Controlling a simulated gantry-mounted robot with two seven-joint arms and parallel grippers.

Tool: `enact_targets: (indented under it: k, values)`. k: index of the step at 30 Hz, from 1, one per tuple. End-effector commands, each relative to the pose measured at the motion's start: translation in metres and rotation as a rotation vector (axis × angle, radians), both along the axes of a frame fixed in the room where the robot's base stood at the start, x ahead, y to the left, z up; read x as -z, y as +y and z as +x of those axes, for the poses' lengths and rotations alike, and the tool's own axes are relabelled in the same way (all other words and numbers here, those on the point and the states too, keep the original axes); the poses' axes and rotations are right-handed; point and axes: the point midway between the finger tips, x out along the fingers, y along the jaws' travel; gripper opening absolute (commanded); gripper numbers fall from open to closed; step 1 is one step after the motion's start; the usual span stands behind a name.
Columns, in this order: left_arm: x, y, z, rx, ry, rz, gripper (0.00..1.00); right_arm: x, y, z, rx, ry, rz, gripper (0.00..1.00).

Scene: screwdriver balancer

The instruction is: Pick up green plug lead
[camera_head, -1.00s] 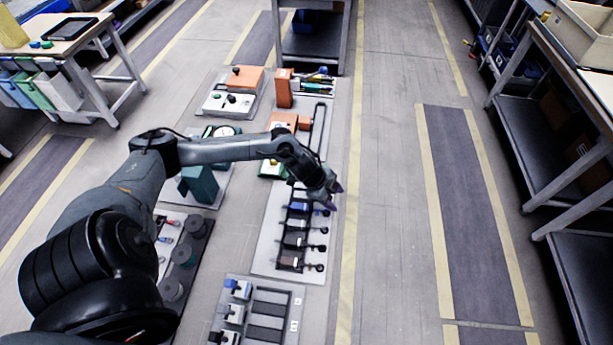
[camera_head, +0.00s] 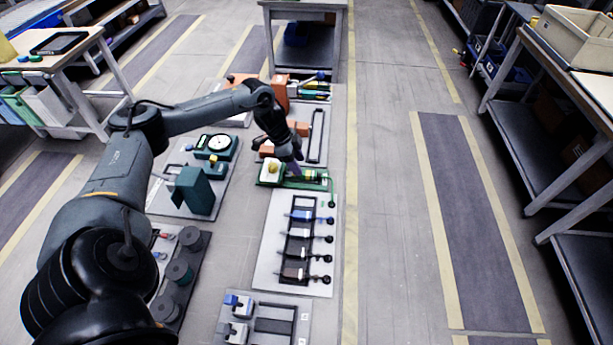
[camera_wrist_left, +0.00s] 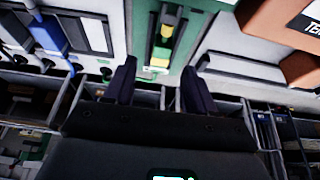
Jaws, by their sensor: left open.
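In the left wrist view, a yellow-and-green plug-like piece (camera_wrist_left: 165,28) lies in the slot of the green base, ahead of my left gripper (camera_wrist_left: 159,82). The two dark fingers are apart with nothing between them. Whether they touch the green base cannot be told. My right gripper is not in view.
A dark green box (camera_head: 194,190) is further left.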

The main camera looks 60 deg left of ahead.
Motion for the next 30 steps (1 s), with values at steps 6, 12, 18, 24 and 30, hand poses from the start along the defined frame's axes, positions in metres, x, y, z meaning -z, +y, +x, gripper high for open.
enact_targets:
  k: [6, 12, 18, 24, 30]
  values:
    - [0.02, -0.007, 0.011, 0.002, -0.002, -0.003, 0.55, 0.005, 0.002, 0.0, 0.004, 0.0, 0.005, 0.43]
    - [0.04, -0.012, 0.019, 0.001, -0.001, -0.002, 0.55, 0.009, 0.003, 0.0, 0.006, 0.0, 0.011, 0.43]
    - [0.046, -0.013, 0.021, 0.003, -0.001, 0.0, 0.55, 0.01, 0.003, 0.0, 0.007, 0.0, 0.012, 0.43]
    - [0.046, -0.013, 0.021, 0.002, -0.001, 0.0, 0.49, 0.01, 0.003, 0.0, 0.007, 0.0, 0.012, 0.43]
    - [0.046, -0.013, 0.021, 0.002, -0.001, 0.0, 0.19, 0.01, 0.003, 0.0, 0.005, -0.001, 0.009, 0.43]
